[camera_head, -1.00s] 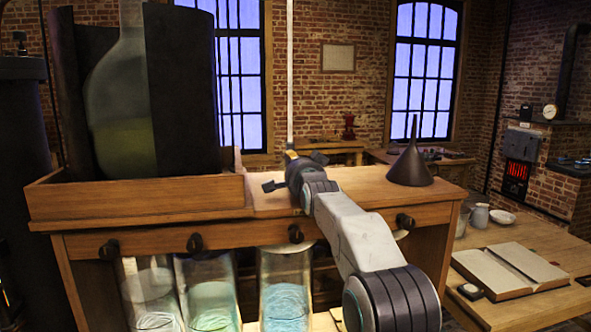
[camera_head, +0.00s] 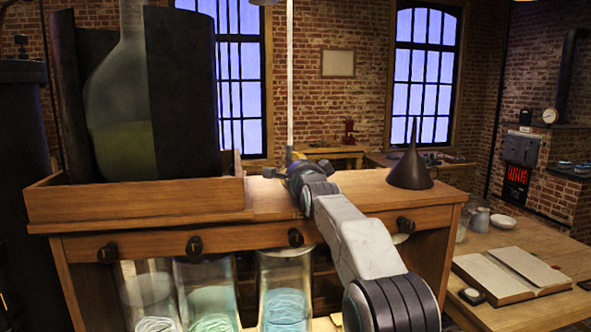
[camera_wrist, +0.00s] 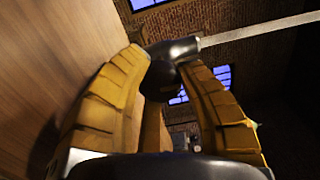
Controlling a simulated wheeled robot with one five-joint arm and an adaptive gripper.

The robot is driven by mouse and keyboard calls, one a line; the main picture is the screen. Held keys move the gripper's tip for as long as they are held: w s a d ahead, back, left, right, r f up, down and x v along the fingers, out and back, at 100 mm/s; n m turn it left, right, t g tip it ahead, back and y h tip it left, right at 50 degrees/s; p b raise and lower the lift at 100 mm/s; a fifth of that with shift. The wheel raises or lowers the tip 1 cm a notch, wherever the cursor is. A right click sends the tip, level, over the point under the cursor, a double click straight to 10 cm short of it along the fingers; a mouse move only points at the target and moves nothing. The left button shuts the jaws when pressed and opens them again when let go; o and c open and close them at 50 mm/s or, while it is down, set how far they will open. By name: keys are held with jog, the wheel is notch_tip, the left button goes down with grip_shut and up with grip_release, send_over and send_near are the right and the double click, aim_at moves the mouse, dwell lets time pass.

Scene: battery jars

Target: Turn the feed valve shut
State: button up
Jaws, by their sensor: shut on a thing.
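A dark valve piece (camera_wrist: 167,52) sits between the two yellow fingers of my gripper (camera_wrist: 165,66) in the wrist view. The fingers are closed against its sides. A pale thin pipe (camera_wrist: 258,31) runs from this piece to the upper right there. In the head view the pale pipe (camera_head: 290,75) stands upright and ends just above my gripper (camera_head: 290,158), over the wooden bench top. My gripper and wrist hide most of the valve in that view, so its exact angle cannot be told.
A wooden tray (camera_head: 135,200) with a large flask (camera_head: 118,100) between dark panels stands left of my gripper. A dark funnel (camera_head: 410,168) stands to the right. Glass jars (camera_head: 285,290) are below the bench top. An open book (camera_head: 510,274) lies on the right table.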

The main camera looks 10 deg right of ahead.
jog(key=shift+a, duration=0.1)
jog(key=o, duration=1.2)
jog(key=s, duration=1.2)
